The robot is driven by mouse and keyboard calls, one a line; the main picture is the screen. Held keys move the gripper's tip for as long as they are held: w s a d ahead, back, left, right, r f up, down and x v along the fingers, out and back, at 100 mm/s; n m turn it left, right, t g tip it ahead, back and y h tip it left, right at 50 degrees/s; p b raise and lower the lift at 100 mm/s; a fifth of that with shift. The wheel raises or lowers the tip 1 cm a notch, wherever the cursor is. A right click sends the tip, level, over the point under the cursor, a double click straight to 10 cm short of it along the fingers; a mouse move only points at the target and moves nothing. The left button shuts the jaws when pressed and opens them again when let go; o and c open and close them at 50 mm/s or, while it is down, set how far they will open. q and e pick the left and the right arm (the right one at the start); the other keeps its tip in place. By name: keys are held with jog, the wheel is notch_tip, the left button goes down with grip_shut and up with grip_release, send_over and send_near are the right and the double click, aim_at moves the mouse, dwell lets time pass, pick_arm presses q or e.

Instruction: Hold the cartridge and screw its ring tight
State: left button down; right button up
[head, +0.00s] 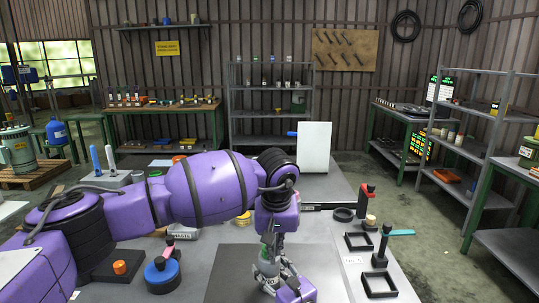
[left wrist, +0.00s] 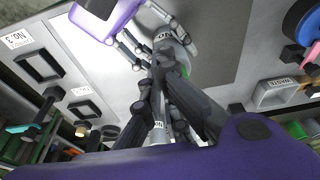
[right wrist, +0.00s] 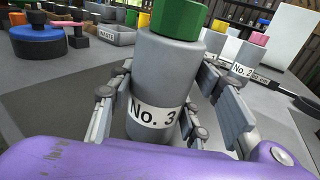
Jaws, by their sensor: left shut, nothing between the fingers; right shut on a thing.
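The grey cartridge labelled No. 3 (right wrist: 160,75) stands upright between the fingers of my right gripper (right wrist: 165,110), which is shut on its body. Its green ring (right wrist: 180,14) sits on top, partly cut off by the frame edge. In the head view the cartridge (head: 267,268) is over the dark mat, with my right gripper (head: 277,282) around it. My left gripper (head: 269,236) points down from above, at the cartridge's top. In the left wrist view its fingers (left wrist: 160,72) are together, close to the green ring (left wrist: 185,70); whether they touch it I cannot tell.
A second cartridge, No. 2 (right wrist: 238,65), with a pink top stands behind. A blue round piece (head: 162,274) and an orange piece (head: 120,267) lie left. Black square frames (head: 358,241) lie right. A waste bin (left wrist: 283,94) and bare dark mat (head: 230,283) are nearby.

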pick_arm(q)
jog(key=shift+s+x, duration=0.2)
jog(key=shift+x, duration=0.65)
jog(key=shift+f, duration=0.15)
